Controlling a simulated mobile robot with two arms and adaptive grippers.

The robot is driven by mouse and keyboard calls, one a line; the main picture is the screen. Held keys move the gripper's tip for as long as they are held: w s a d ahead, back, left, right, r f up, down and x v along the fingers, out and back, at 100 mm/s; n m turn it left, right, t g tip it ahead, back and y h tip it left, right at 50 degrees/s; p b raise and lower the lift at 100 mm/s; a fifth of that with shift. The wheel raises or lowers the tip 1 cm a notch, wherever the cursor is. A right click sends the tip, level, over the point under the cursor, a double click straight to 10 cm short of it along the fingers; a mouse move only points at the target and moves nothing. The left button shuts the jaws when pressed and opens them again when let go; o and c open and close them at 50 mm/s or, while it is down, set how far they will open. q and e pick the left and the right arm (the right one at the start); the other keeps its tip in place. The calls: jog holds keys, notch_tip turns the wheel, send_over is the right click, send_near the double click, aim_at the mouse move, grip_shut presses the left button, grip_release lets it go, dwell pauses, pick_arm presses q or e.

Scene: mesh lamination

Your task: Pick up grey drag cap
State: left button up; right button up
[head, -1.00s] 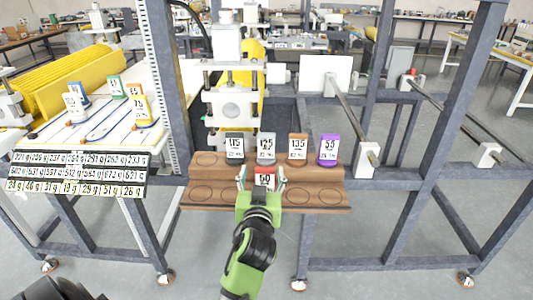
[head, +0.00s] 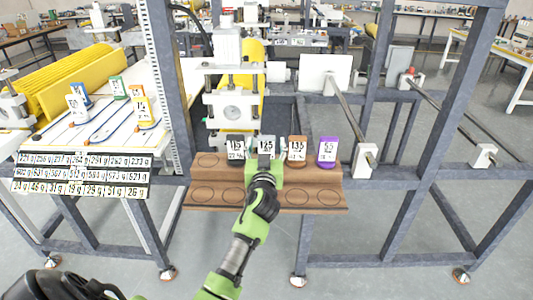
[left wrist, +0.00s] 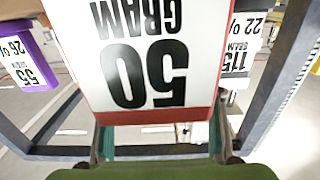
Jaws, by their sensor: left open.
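On the wooden rack (head: 205,193) a dark grey cap (head: 235,147) marked 115 and a lighter grey cap (head: 267,147) marked 125 stand upright in the back row. My left gripper (head: 265,166) is open, low in front of the lighter grey cap and overlapping its lower part. Whether it touches that cap cannot be told. In the left wrist view, a red-edged cap (left wrist: 145,60) marked 50 GRAM fills the middle, upside down, above the open fingers (left wrist: 160,140). It hides the lighter grey cap there. The 115 cap (left wrist: 238,50) shows at the right. My right gripper is not in view.
A brown cap (head: 297,150) and a purple cap (head: 327,152) stand right of the grey ones. The rack's front row shows empty round marks. A white machine (head: 232,110) is close behind. Steel frame posts (head: 170,90) flank the rack.

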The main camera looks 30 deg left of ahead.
aim_at(266, 141)
pick_arm(q)
jog(key=shift+x, duration=1.65)
jog(key=shift+d+f, duration=0.1)
grip_shut()
jog(key=shift+r, duration=0.2)
